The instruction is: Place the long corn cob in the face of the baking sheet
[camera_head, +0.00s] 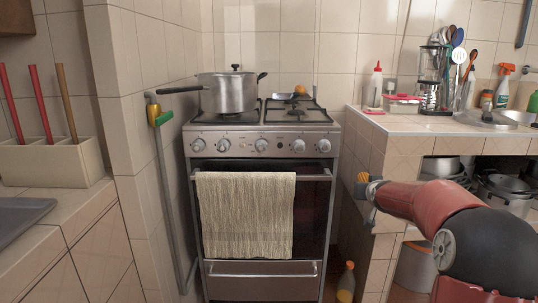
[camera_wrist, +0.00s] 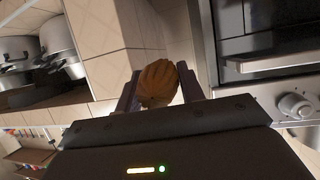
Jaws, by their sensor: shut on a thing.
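A yellow-orange ridged corn cob (camera_wrist: 158,80) is held between the two fingers of my gripper (camera_wrist: 160,92) in the wrist view, its near part hidden by the gripper body. In the head view the end of the cob (camera_head: 362,177) shows at my gripper (camera_head: 369,188), which is in the air right of the stove, before the tiled counter front. A flat grey sheet-like thing (camera_head: 22,210) lies on the left counter, cut off by the picture edge; it may be the baking sheet, but I cannot tell for certain.
A stove (camera_head: 262,140) with a lidded pot (camera_head: 228,93) and a hanging towel (camera_head: 246,215) stands in the middle. A small orange thing (camera_head: 300,89) is at its back. A planter (camera_head: 50,163) holds upright sticks at left. A bottle (camera_head: 346,283) stands on the floor right of the stove.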

